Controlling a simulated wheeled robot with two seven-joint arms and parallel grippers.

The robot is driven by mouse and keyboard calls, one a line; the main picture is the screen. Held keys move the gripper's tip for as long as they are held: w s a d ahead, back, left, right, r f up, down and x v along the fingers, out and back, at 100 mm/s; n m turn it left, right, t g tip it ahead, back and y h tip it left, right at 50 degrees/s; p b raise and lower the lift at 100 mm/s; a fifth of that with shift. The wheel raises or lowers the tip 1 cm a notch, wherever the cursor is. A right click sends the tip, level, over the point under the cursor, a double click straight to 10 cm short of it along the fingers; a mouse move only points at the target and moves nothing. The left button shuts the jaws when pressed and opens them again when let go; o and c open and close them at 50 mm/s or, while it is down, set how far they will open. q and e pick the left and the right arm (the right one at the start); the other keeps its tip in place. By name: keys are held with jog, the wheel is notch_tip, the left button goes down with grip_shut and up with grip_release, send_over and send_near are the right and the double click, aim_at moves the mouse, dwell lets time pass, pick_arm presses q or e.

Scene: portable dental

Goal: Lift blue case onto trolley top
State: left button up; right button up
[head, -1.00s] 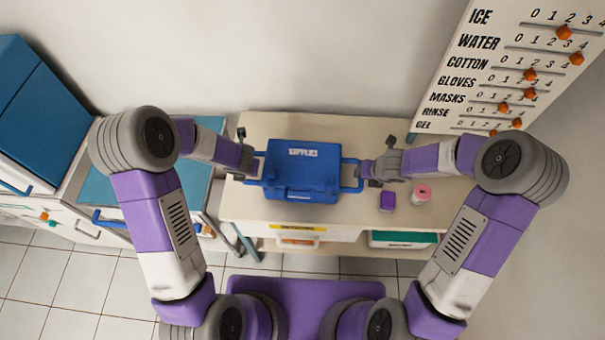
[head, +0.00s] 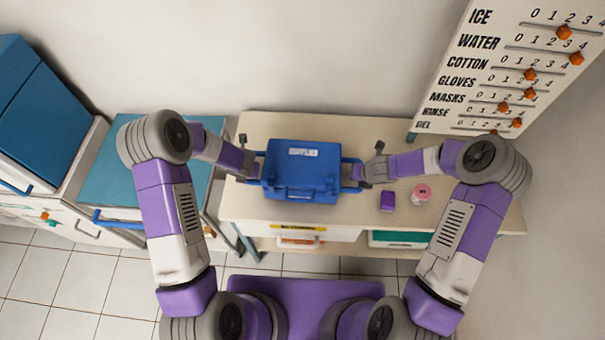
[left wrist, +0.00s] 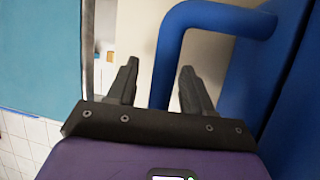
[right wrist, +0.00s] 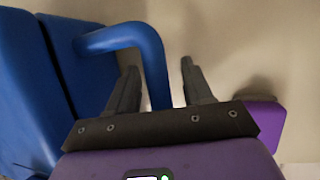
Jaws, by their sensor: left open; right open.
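The blue case (head: 301,178), with a white label on it, sits on the cream table (head: 420,140). It has a blue bar handle on each side. My left gripper (head: 252,163) is at the case's left side; in the left wrist view the left handle (left wrist: 168,60) passes between its open fingers (left wrist: 160,82). My right gripper (head: 360,169) is at the right side; in the right wrist view the right handle (right wrist: 155,70) passes between its open fingers (right wrist: 160,80). Neither gripper is closed on a handle. A teal-topped trolley (head: 140,165) stands left of the table.
A small purple box (head: 387,202) and a pink-lidded jar (head: 421,193) stand on the table right of the case. A blue-and-white cabinet (head: 40,130) is at the far left. A board with sliders (head: 510,70) is at the upper right. The trolley's visible top is clear.

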pick_arm(q)
jog(key=shift+c, duration=0.3)
pick_arm(e)
jog(key=shift+c, duration=0.3)
pick_arm(q)
grip_shut()
pick_arm(e)
grip_shut()
pick_arm(q)
jog(key=shift+r, duration=0.1)
pick_arm(e)
jog(key=shift+r, duration=0.1)
dwell(0.3)
